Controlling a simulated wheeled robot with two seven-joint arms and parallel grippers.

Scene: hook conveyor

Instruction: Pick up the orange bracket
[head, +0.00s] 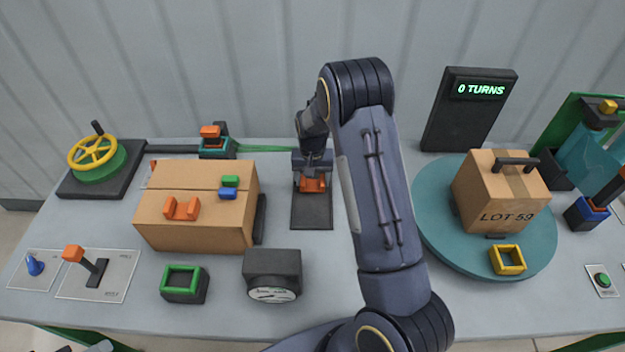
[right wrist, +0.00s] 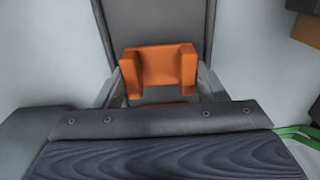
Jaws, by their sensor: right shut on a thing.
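My right gripper (head: 312,176) points down over a dark rectangular plate (head: 312,214) at the middle of the table. It is shut on an orange bracket (head: 313,186), with a finger at each side. In the right wrist view the orange bracket (right wrist: 160,66) shows between the fingers, its two prongs toward the camera, with the dark plate behind it. I cannot tell whether the bracket touches the plate. A second orange bracket (head: 182,208) lies on the cardboard box (head: 194,227) at the left. My left gripper is not in view.
Green and blue blocks (head: 229,187) sit on the box. A dial gauge (head: 272,275) and green-framed block (head: 184,284) stand in front. At right, a teal turntable (head: 441,229) carries another carton (head: 497,190) and yellow frame. A yellow handwheel (head: 92,150) is far left.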

